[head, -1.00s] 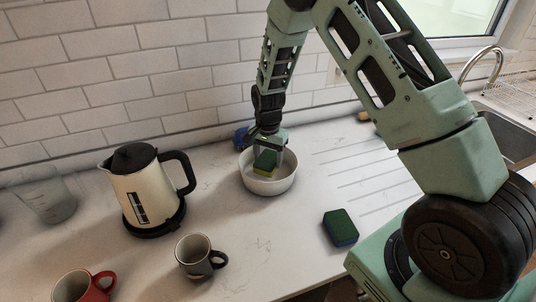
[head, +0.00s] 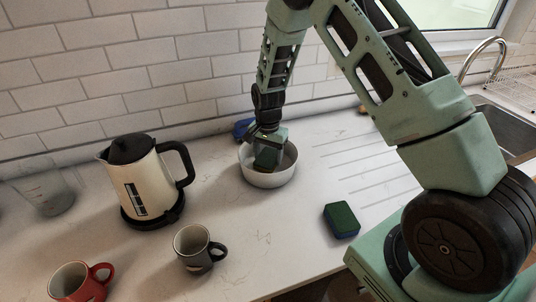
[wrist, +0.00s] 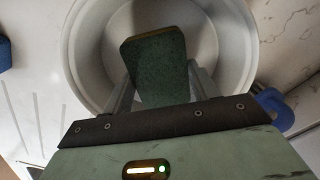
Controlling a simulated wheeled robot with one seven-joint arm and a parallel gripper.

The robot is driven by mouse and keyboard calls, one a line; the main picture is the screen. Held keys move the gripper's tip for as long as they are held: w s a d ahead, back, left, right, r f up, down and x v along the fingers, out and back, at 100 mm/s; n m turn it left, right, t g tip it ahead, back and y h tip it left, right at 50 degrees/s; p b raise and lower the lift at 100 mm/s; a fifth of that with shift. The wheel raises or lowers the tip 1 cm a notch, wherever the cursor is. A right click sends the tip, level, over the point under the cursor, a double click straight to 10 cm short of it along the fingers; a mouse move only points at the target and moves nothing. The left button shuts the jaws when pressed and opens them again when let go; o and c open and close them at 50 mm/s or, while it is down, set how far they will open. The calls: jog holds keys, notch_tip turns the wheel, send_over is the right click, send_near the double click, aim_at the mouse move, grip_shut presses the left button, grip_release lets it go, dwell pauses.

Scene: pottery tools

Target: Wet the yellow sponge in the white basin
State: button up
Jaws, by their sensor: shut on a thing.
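The yellow sponge, with a dark green top, is in my gripper (head: 268,152); in the wrist view the sponge (wrist: 158,68) shows its green face and a thin yellowish edge. The jaws are shut on it from both sides. The white basin (head: 268,181) stands on the counter, and the gripper reaches down into it with the sponge inside its rim. The wrist view shows the basin (wrist: 82,75) around the sponge. Whether the sponge touches the basin floor or any water cannot be told.
A green and blue sponge (head: 341,219) lies on the counter at right. A kettle (head: 145,185), a dark mug (head: 192,250), a red mug (head: 75,283) and a clear jug (head: 48,193) stand to the left. A blue object (head: 242,127) sits behind the basin.

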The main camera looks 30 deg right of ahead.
jog(key=shift+f+b, duration=0.55)
jog(key=shift+f, duration=0.4)
dwell(0.5)
jog(key=shift+r+p, duration=3.65)
jog(key=shift+r, duration=1.7)
